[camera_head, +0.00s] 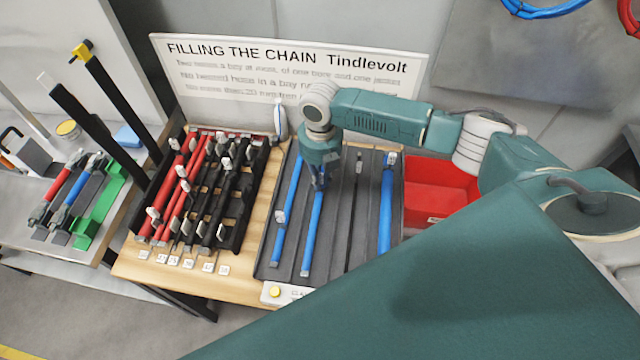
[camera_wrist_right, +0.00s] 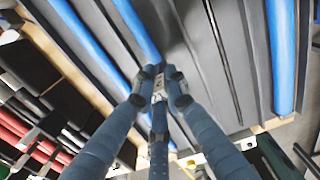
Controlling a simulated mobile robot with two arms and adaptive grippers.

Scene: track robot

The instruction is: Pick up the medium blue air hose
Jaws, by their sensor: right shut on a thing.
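Three blue hoses lie in the grooves of a dark grey tray (camera_head: 337,250) on the wooden bench. My right gripper (camera_head: 318,186) points down and is shut on the middle blue hose (camera_head: 312,235), near its upper part. In the right wrist view the fingertips (camera_wrist_right: 160,84) close around a pale tag on this hose (camera_wrist_right: 132,28). The hose still appears to lie in its groove. Another blue hose (camera_head: 287,215) is to its left, and a thicker blue hose (camera_head: 386,205) is at the right of the tray. My left gripper is not in view.
A thin black hose (camera_head: 353,215) lies between the middle and right blue hoses. A black rack (camera_head: 232,240) with red and black hoses stands left of the tray. A red bin (camera_head: 440,190) is on the right. A sign board (camera_head: 290,65) stands behind.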

